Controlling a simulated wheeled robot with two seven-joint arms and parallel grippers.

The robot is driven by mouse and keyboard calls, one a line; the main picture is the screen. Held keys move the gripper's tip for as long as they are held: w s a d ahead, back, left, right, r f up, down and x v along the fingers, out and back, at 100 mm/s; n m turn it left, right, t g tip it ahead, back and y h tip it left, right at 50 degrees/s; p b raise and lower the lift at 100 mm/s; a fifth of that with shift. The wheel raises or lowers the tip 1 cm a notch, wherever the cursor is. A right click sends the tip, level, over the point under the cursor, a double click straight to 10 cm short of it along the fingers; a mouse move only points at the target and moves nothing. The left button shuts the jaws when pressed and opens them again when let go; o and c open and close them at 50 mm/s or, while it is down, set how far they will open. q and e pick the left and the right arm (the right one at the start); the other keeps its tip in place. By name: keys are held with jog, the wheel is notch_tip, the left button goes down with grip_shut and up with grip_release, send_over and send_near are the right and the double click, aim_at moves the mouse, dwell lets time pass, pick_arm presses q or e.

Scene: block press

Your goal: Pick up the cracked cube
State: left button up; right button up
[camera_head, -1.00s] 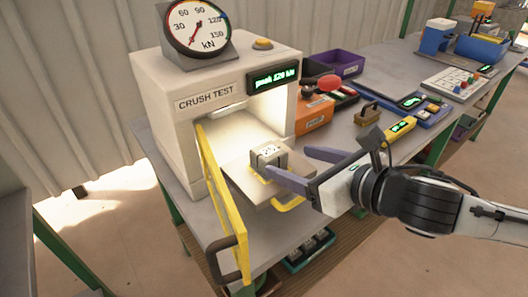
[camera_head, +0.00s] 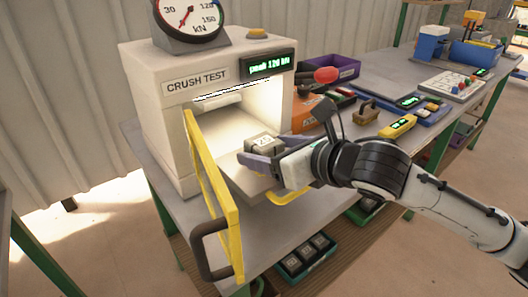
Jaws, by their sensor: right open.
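The grey cube (camera_head: 261,142), with dark markings on its top, sits on the pulled-out tray (camera_head: 240,181) of the crush test machine (camera_head: 160,130). Any cracks are too small to make out. My right gripper (camera_head: 265,149) is open at the cube, reaching in from the right. One finger lies along the cube's near side and hides its lower part. The other finger is on its far right side. I cannot tell whether either finger touches it. My left gripper is not in view.
The machine's yellow-framed door (camera_head: 228,212) stands open at the left of the tray. An orange bin (camera_head: 308,116) and a purple bin (camera_head: 335,69) stand right of the machine. A teal tray of dark blocks (camera_head: 306,255) is below the tabletop.

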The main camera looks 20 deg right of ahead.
jog(key=shift+x, duration=0.85)
jog(key=shift+r, duration=0.15)
jog(key=c, duration=1.5)
